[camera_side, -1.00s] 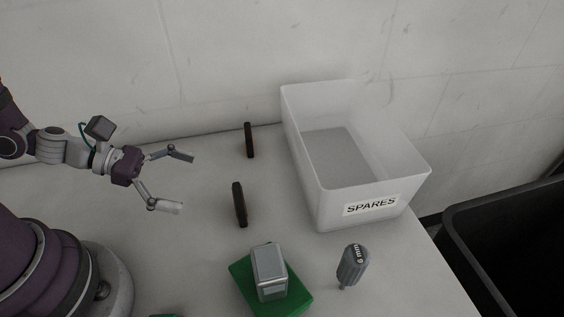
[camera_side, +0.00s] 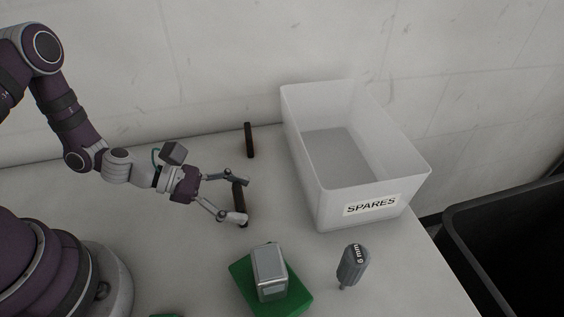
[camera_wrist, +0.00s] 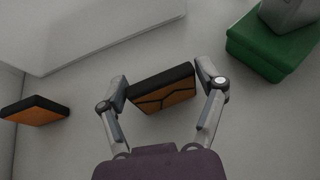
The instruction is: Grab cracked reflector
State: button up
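The cracked reflector (camera_wrist: 165,97) has an orange face crossed by dark crack lines and a black back. In the wrist view it lies between the two fingers of my gripper (camera_wrist: 163,87), with narrow gaps apparent at its ends. In the side view the cracked reflector (camera_side: 240,205) stands on the table, partly hidden by the fingers of my gripper (camera_side: 238,200), which are spread around it. A second reflector (camera_side: 249,140) stands farther back. Its orange face shows no cracks in the wrist view, at left (camera_wrist: 35,113).
A white translucent bin (camera_side: 318,212) labelled SPARES stands to the right, empty. A green block (camera_side: 297,302) with a silver-grey box (camera_side: 270,270) on it is at the front. A grey-handled tool (camera_side: 352,266) stands right of it. A black container (camera_side: 510,215) is at far right.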

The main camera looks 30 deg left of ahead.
jog(key=c, duration=0.4)
